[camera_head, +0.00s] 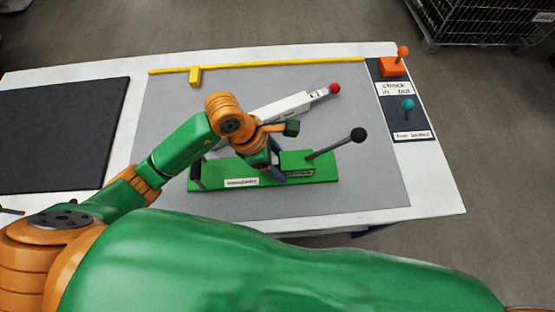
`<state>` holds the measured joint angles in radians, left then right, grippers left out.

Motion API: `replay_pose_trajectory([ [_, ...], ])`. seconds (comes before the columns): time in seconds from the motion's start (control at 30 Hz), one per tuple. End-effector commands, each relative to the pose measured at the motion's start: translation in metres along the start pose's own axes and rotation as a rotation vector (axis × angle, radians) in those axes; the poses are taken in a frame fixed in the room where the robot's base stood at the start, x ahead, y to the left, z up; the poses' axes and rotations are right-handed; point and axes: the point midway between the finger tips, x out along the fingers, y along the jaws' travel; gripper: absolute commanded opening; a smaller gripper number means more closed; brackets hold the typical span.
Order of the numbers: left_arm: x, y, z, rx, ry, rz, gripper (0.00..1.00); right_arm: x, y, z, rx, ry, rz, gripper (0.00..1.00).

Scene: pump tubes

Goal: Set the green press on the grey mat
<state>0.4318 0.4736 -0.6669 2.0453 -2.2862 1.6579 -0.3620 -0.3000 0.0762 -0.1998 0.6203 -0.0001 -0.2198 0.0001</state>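The green press (215,178) is a long flat green body with labels and a black-knobbed lever slanting up at its right end. It appears over the near middle of the grey mat (370,183); whether it rests on the mat or is slightly raised is hard to tell. My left gripper (277,172) points down at the middle of the press. Its fingers are mostly hidden by my wrist, so whether they are closed on the press does not show. My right gripper is out of view.
A white press with a red knob (292,105) lies just behind the green one, partly covered by my wrist. A yellow bar (290,67) edges the mat's back. A dark panel (400,125) with orange and teal levers is at right. A black mat (60,135) is at left.

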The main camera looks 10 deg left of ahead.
Motion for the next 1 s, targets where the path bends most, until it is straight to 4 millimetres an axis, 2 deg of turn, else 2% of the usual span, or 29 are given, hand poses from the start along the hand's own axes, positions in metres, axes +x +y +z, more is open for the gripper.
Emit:
replay_pose_trajectory([
  [0.03, 0.0, 0.0, 0.0, 0.0, 0.0, 0.0, 0.87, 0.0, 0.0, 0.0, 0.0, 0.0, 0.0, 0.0],
  [0.07, 0.0, 0.0, 0.0, 0.0, 0.0, 0.0, 0.92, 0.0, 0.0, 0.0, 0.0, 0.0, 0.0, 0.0],
  [0.3, 0.0, 0.0, 0.0, 0.0, 0.0, 0.0, 0.92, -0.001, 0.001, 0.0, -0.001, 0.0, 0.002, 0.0],
  [0.4, -0.007, 0.0, 0.002, 0.0, -0.001, 0.002, 0.92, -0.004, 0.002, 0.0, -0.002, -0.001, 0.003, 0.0],
  [0.47, -0.017, 0.001, 0.002, 0.002, -0.002, 0.005, 0.92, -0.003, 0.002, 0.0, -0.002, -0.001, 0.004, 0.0],
  [0.7, -0.085, 0.002, 0.001, 0.003, 0.0, 0.008, 0.92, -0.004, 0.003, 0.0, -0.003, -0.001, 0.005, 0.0],
  [0.8, -0.106, 0.001, 0.001, 0.003, 0.0, 0.006, 0.92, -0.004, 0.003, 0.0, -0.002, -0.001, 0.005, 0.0],
  [0.9, -0.118, 0.001, 0.001, 0.001, 0.0, 0.003, 0.92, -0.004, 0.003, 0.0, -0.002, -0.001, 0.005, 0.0],
  [1.0, -0.123, 0.0, 0.001, 0.0, 0.0, 0.0, 0.92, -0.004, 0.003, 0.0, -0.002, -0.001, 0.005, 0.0],
])
